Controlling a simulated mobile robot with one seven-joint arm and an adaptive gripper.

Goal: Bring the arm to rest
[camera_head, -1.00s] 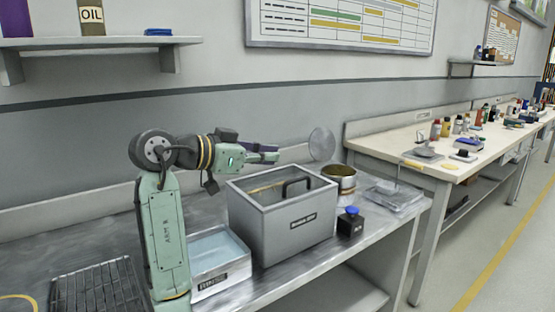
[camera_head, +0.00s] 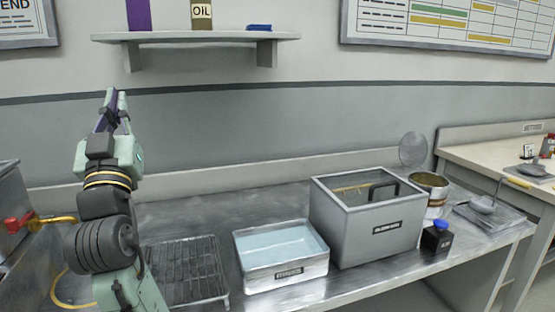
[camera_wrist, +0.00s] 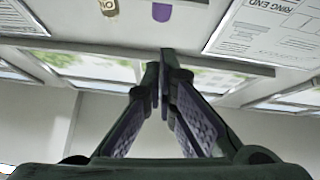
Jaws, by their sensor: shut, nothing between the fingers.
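My gripper (camera_head: 116,98) is at the upper left of the head view, at the end of my green and black arm. Nothing shows between the fingers.
On the metal bench stand a wire rack (camera_head: 187,272), a tray of pale blue liquid (camera_head: 285,285) and a grey lidded box (camera_head: 350,238). A wall shelf (camera_head: 200,38) holds bottles. A red-handled tap (camera_head: 20,222) is at left.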

